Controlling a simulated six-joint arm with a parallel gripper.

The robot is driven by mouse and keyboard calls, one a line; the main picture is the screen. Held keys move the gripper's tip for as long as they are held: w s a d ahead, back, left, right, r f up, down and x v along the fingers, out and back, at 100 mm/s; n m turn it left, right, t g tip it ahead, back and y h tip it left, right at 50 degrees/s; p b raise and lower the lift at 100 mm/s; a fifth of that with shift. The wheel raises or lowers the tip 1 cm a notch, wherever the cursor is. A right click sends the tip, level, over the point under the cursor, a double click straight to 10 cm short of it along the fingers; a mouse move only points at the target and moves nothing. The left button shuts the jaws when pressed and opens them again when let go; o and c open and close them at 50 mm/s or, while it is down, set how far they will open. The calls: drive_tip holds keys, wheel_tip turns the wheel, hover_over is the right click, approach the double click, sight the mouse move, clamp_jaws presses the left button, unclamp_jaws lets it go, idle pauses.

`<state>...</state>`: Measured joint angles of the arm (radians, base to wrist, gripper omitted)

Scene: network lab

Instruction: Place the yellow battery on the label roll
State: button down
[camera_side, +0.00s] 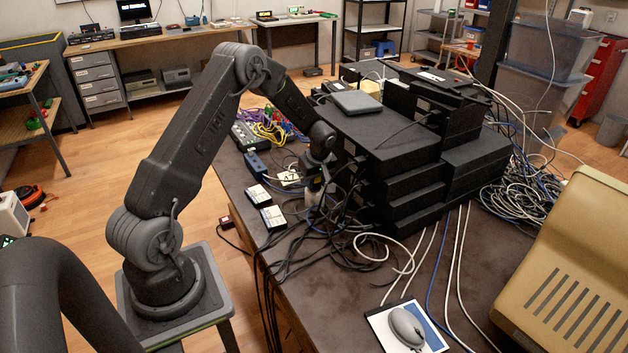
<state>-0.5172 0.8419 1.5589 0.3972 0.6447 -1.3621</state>
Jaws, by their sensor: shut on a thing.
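My gripper (316,186) points down over the dark table, just left of the stack of black devices. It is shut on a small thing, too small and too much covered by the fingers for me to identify. I cannot make out the yellow battery anywhere in this view. A small whitish thing (313,198) shows at the fingertips. I cannot tell whether it is the label roll, or whether the gripper touches it.
Black devices (395,185) are stacked right of my gripper. Two white-topped boxes (258,195) (273,217) and a blue box (256,165) lie to its left. Loose black cables (300,248) cover the table in front. A mouse (407,328) and a beige case (570,270) stand nearer the camera.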

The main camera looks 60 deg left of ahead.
drive_tip(key=shift+f, duration=0.15)
drive_tip(key=c, duration=0.9)
unclamp_jaws()
drive_tip(key=s+d+r+m, duration=0.1)
drive_tip(key=d+r, duration=0.3)
drive_tip(key=r, duration=0.3)
drive_tip(key=s+d+r+m+t, duration=0.1)
drive_tip(key=d+r+m, duration=0.15)
drive_tip(key=r, duration=0.35)
drive_tip(key=s+d+r, duration=0.1)
drive_tip(key=d+r, duration=0.3)
drive_tip(key=r, duration=0.3)
drive_tip(key=s+d+r+m+t+h, duration=0.1)
drive_tip(key=s+d+r+m, duration=0.1)
drive_tip(key=s+d+m, duration=0.2)
drive_tip(key=s+d+r+m+t+h, duration=0.1)
drive_tip(key=s+d+r+m+t, duration=0.1)
drive_tip(key=s+d+m, duration=0.3)
drive_tip(key=s+d+r+m+t+h, duration=0.1)
drive_tip(key=s+d+r+m, duration=0.3)
drive_tip(key=s+d, duration=0.5)
drive_tip(key=shift+s+d+m+t, duration=0.2)
drive_tip(key=shift+s+m, duration=0.2)
drive_tip(key=shift+s, duration=0.3)
drive_tip(key=shift+s+d+m+t, duration=0.1)
drive_tip(key=shift+s+d+m, duration=0.2)
drive_tip(key=shift+s, duration=0.35)
